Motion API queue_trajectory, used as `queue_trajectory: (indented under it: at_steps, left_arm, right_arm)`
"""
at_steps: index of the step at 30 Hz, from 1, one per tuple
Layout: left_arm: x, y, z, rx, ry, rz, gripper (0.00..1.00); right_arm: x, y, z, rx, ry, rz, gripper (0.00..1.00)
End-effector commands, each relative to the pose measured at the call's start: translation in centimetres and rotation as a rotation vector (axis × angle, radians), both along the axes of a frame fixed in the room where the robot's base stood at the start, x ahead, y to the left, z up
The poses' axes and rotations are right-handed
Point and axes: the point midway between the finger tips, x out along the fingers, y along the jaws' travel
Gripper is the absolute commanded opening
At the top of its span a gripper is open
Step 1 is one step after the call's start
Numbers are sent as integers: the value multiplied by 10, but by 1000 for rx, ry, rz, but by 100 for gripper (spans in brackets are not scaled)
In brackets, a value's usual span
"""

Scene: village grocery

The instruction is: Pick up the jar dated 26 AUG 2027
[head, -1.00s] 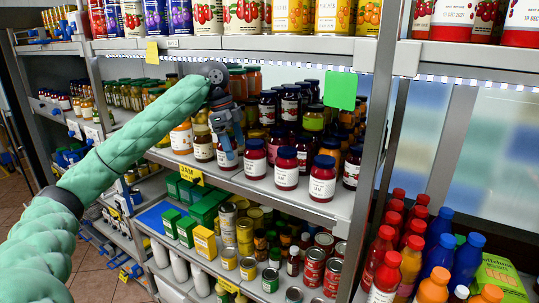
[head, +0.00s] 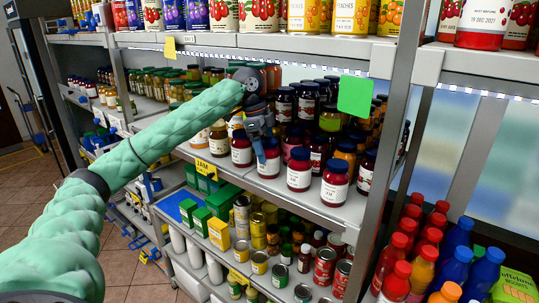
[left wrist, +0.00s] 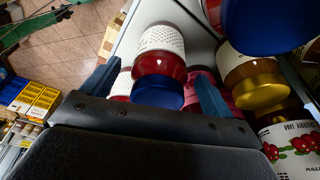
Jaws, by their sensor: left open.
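Red jam jars with dark blue lids and white labels stand along the front of the middle shelf in the head view. One front jar (head: 269,165) is partly covered by my left gripper (head: 262,150); others stand to its right, such as a jar (head: 299,172) and the end jar (head: 335,184). The date print is too small to read. In the left wrist view, my left gripper (left wrist: 155,88) is open, with a blue-lidded red jar (left wrist: 160,68) showing between its fingers. I cannot tell whether the fingers touch it. My right gripper is not in view.
A yellow JAM tag (head: 206,170) hangs on the shelf edge (head: 315,211). A gold-lidded jar (left wrist: 250,80) and a cherry jam jar (left wrist: 290,145) are close on the right in the left wrist view. A shelf post (head: 405,120) rises right of the jars.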

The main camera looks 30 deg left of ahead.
Motion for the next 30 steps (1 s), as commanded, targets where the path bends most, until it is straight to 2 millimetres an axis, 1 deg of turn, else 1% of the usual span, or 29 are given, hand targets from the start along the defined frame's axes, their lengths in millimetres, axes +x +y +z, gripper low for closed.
queue_trajectory:
  at_steps: [1, 6, 10, 17, 18, 20, 21, 23, 27, 28, 30]
  left_arm:
    - [2, -2, 0, 0, 3, -1, 87]
    - [4, -7, -18, 1, 1, 0, 87]
    - [5, -9, -27, 0, 1, -1, 87]
    - [5, -9, -28, 0, 0, -1, 87]
    - [5, -9, -28, 0, 0, -1, 83]
    - [5, -9, -28, 0, 0, -1, 71]
    - [5, -9, -28, 0, 0, -1, 63]
    - [5, -9, -28, 0, 0, -1, 51]
    - [5, -9, -28, 0, 0, -1, 24]
    - [5, -9, -27, -1, -1, -1, 20]
    - [5, -9, -27, -1, -1, -1, 20]
  right_arm:
    - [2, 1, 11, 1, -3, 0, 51]
    - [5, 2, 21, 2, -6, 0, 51]
    - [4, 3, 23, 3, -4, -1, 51]
    - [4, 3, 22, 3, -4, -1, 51]
    - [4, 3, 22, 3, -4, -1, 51]
    - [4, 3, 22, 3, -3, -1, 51]
    - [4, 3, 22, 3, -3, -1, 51]
    - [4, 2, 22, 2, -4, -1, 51]
    - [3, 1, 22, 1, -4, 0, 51]
    - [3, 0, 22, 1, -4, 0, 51]
    - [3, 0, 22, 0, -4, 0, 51]
